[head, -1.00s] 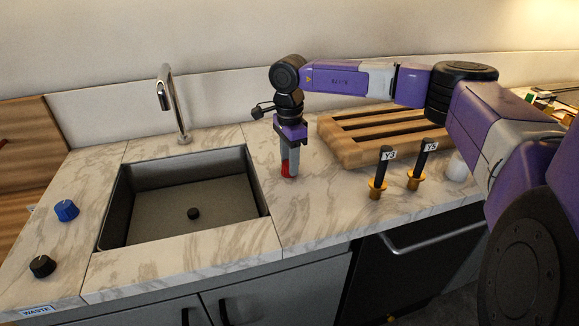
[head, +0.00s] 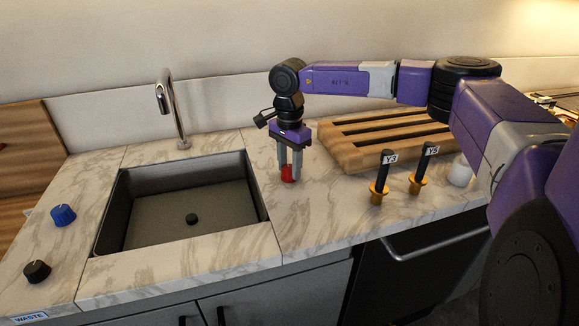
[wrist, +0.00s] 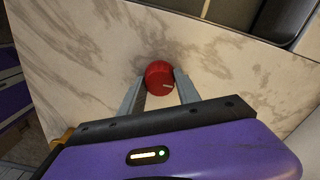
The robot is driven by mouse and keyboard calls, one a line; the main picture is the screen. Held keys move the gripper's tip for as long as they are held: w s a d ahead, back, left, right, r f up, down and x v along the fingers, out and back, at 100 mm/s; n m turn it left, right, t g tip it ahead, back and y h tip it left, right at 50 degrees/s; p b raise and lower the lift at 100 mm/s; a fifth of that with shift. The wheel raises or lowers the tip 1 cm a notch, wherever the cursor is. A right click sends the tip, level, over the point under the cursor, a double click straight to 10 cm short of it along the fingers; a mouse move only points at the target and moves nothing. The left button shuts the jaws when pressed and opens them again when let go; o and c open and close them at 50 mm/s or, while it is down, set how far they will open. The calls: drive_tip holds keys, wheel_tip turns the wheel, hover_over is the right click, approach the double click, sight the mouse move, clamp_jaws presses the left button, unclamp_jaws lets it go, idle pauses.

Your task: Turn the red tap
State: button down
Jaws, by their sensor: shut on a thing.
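The red tap (head: 288,174) is a round knob on the marble counter, right of the sink. The lower part of the tap is partly hidden by the fingers.
The sink (head: 185,205) lies to the left, with a curved faucet (head: 172,105) behind it. A blue knob (head: 63,215) and a black knob (head: 37,271) sit at far left.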

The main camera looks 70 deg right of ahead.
sight(289, 168)
drive_tip(key=shift+r, duration=0.1)
drive_tip(key=c, duration=0.9)
unclamp_jaws()
drive_tip(key=shift+o, duration=0.2)
wheel_tip(289, 168, up, 8)
drive_tip(key=shift+f, duration=0.15)
